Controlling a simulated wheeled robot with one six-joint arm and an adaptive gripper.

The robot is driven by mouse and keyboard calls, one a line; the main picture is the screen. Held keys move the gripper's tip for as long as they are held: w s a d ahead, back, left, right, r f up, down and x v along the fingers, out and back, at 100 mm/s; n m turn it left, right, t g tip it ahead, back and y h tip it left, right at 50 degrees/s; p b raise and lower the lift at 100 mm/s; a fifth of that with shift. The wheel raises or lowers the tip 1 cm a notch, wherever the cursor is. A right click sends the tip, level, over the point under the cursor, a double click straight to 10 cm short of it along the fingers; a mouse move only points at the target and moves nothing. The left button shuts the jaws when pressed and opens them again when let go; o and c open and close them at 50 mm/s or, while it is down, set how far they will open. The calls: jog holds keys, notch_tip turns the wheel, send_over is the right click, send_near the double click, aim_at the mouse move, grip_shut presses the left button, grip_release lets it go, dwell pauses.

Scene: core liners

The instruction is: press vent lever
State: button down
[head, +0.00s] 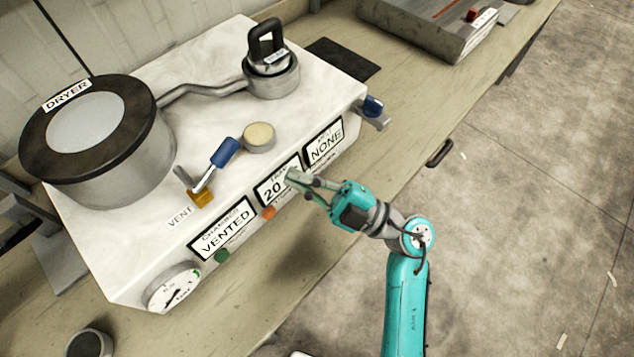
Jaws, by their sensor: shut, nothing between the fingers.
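The vent lever (222,156) has a blue grip on a thin metal stem. It rises at a slant from a brass valve body (201,198) on the white dryer unit (120,240), beside a "VENT" label (179,217). A display on the front face reads "CHAMBER VENTED" (222,230). My gripper (290,177) is shut and empty. It is in front of the middle display, which reads "20" and is partly hidden by the fingers. It is to the right of and below the lever, apart from it. Whether the fingertips touch the display I cannot tell.
A round chamber labelled "DRYER" (148,165) stands at the left. A pipe (200,90) joins it to a black-handled metal vessel (272,85). A beige-topped knob (258,137) sits right of the lever. A blue-handled valve (373,108) sticks out at the right corner. A gauge (174,288) is at front left.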

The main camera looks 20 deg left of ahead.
aim_at(237, 148)
jog(key=x, duration=0.8)
jog(key=shift+a, duration=0.1)
jog(key=shift+w+r, duration=0.1)
jog(key=shift+r, duration=0.1)
jog(key=shift+r+n, duration=0.15)
jog(key=shift+n, duration=0.25)
